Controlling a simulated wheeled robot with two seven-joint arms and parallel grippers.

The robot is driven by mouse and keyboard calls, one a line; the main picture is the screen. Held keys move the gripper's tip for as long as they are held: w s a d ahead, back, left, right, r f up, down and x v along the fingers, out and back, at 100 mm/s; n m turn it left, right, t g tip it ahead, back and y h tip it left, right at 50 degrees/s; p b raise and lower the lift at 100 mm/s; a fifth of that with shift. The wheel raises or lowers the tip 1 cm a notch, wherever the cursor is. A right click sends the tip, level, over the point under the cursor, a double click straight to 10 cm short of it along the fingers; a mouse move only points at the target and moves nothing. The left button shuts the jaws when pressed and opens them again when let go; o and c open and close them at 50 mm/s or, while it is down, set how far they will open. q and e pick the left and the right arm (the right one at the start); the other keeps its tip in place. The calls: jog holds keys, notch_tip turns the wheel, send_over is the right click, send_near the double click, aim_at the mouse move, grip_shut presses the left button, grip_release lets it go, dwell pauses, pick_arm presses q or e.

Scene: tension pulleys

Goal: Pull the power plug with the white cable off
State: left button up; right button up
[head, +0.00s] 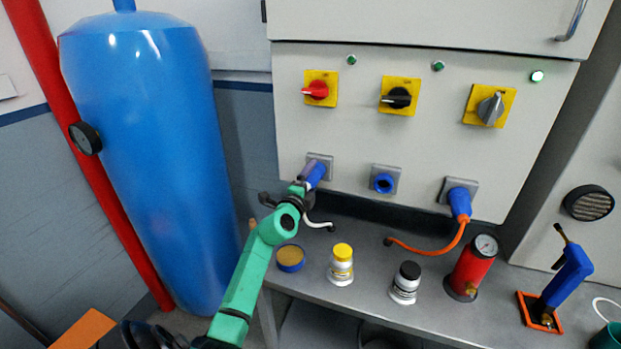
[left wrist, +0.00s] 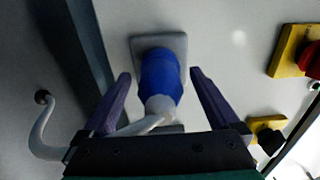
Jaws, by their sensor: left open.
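The blue power plug with the white cable (head: 316,172) sits in the left socket of the grey panel. My left gripper (head: 303,188) is at the plug. In the left wrist view its fingers (left wrist: 160,85) stand open on either side of the plug, with gaps showing. My right gripper is not in view.
The bench below holds a yellow-capped bottle (head: 341,266), a black-capped bottle (head: 406,284) and a red gauge cylinder (head: 468,270). A big blue tank (head: 150,150) stands left.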

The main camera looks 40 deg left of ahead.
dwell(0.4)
pick_arm(q)
grip_shut()
jog(key=shift+f+p, duration=0.1)
jog(key=shift+p, duration=0.35)
